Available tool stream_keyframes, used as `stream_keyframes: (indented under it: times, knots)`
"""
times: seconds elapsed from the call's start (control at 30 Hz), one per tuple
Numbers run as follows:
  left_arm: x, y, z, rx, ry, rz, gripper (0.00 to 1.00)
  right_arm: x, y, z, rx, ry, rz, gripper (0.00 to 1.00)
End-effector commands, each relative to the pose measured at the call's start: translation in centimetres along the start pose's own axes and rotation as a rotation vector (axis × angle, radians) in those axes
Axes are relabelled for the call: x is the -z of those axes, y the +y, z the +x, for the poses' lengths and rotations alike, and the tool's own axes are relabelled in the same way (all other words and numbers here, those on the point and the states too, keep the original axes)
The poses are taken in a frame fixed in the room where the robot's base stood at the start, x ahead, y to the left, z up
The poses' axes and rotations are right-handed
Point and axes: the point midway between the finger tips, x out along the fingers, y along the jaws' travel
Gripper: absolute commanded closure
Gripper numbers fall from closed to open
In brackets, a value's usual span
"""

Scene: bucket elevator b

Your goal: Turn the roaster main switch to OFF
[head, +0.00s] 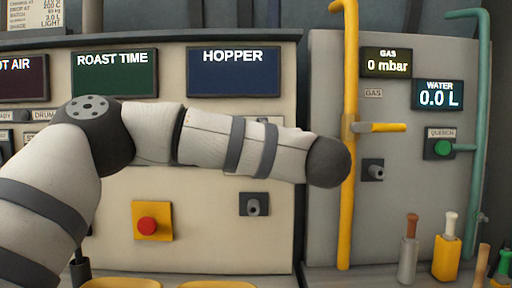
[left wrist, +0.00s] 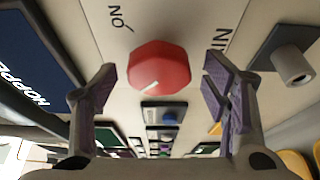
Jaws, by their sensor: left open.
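A red octagonal knob (left wrist: 160,66) with a short white pointer mark sits on the cream panel in the left wrist view. I take it to be the roaster main switch. Rotated lettering stands beyond it; part reads like ON, and the rest is cut off. My left gripper (left wrist: 157,82) is open, with one finger on each side of the knob and a gap visible on both sides. I cannot tell how close the fingertips are in depth. In the head view my left arm covers the knob and the gripper. My right gripper is not in view.
A grey round fitting (left wrist: 293,66) juts out beside the right finger. In the head view, the HOPPER display (head: 233,72) is above my arm, a red button (head: 147,226) on a yellow plate is below, and a yellow pipe (head: 348,215) runs vertically past my wrist.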

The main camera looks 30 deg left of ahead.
Motion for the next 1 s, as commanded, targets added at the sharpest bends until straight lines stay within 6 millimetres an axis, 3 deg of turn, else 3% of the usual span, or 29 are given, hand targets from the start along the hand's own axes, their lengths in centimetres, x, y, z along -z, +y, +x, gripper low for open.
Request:
stream_keyframes:
  times: [0.3,0.43,0.6,1.0]
  knots:
    - [-0.1,0.1,-8.2,-0.005,-0.005,0.001,0.32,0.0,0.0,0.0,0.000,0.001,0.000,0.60]
    - [-0.1,0.2,-10.4,-0.005,-0.003,0.001,0.32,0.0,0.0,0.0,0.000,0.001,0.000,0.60]
    - [0.0,0.0,-11.4,-0.001,0.000,0.000,0.32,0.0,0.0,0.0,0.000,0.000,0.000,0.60]
    - [0.0,0.0,-11.4,-0.001,0.000,0.000,0.32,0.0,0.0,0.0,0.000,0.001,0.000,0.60]
